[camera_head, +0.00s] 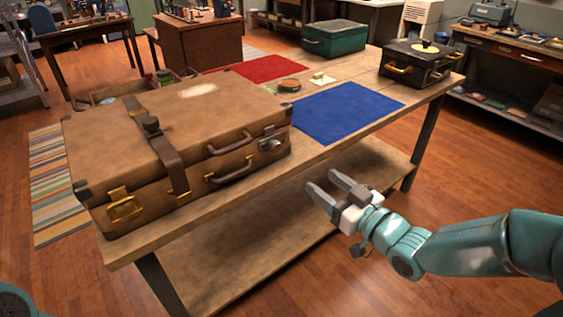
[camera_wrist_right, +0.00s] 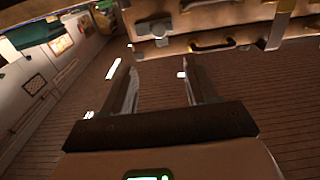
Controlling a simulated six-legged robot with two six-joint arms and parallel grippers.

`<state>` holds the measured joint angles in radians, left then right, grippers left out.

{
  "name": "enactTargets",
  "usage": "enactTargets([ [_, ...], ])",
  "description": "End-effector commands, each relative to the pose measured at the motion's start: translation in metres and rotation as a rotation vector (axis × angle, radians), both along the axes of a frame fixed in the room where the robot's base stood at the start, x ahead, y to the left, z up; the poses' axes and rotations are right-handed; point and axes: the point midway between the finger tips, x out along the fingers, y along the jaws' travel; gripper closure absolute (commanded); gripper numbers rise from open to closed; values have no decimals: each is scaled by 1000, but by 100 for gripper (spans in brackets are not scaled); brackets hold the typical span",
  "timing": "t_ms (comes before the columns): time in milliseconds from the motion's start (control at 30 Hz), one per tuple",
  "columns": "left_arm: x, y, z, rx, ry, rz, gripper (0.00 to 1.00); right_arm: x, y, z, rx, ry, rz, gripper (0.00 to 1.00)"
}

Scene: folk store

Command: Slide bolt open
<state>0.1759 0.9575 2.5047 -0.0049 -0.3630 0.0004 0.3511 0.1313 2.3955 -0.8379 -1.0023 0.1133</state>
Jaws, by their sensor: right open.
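A closed brown suitcase (camera_head: 235,105) lies on the wooden workbench at left in the head view. A silver metal fastening (camera_head: 271,143) sits on its front near the right corner; whether this is the bolt, and its position, I cannot tell. A brass latch (camera_head: 124,206) is at the front left. A dark handle (camera_head: 231,173) is between them. My right gripper (camera_head: 322,187) is open and empty, in front of the bench and apart from the suitcase. In the right wrist view, the silver fastening (camera_wrist_right: 159,30) appears beyond my open fingers (camera_wrist_right: 156,68). My left gripper is out of view.
The workbench (camera_head: 172,232) has a lower shelf (camera_head: 262,232) near my right gripper. A strap (camera_head: 172,160) crosses the suitcase.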

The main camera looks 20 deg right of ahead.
Motion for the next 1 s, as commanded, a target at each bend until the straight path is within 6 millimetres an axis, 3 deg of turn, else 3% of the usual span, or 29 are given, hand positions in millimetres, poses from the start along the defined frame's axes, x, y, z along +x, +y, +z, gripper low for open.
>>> enactTargets([
  [167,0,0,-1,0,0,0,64,18,7,-2,2,2,2,41],
  [700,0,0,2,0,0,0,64,126,49,-3,2,4,0,41],
  [1000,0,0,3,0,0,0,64,148,56,-3,2,4,-3,41],
])
